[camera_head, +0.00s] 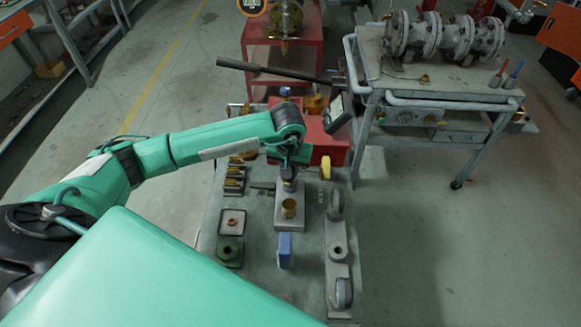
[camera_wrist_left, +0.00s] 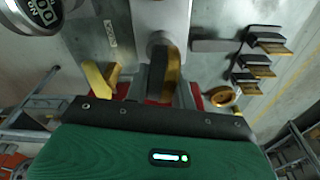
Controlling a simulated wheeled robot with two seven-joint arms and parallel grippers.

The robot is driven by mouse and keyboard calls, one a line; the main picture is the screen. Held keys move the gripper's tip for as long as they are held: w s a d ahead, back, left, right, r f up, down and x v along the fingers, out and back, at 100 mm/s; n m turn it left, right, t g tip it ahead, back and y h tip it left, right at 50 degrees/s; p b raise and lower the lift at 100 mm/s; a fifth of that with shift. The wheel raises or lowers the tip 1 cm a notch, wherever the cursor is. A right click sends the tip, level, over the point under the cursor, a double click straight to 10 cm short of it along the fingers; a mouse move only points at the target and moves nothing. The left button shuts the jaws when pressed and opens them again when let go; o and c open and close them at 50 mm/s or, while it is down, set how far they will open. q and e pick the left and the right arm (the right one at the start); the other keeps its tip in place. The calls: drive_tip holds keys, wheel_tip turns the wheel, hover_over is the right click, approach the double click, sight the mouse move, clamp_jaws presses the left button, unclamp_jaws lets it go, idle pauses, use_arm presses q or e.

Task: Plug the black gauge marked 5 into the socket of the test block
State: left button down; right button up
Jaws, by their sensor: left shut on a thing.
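My left gripper (camera_head: 289,183) points down over the far end of a pale grey block, which I take to be the test block (camera_head: 283,224). In the left wrist view it is shut on a black and brass piece (camera_wrist_left: 165,72), apparently the gauge. No 5 is readable on it. In the wrist view the block (camera_wrist_left: 160,12) is just beyond the held piece, with a grey round part at its end. I cannot tell whether the piece touches it. A brass cup (camera_head: 289,208) stands on the block. My right gripper is not in view.
Several black and brass pieces (camera_wrist_left: 262,66) stand in a row beside the block. A yellow piece (camera_head: 326,168), blue block (camera_head: 285,250), green flanged part (camera_head: 230,251) and grey valve part (camera_head: 338,250) share the bench. A red box (camera_head: 330,145) stands behind.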

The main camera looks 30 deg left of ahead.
use_arm(q)
drive_tip(key=c, duration=1.1)
unclamp_jaws()
drive_tip(key=r+b, duration=0.1)
drive_tip(key=r, duration=0.3)
drive_tip(key=s+r+b, duration=0.1)
drive_tip(key=r, duration=0.4)
drive_tip(key=s+r+b, duration=0.1)
drive_tip(key=r, duration=0.3)
drive_tip(key=shift+d+r, duration=0.25)
drive_tip(key=shift+r, duration=0.05)
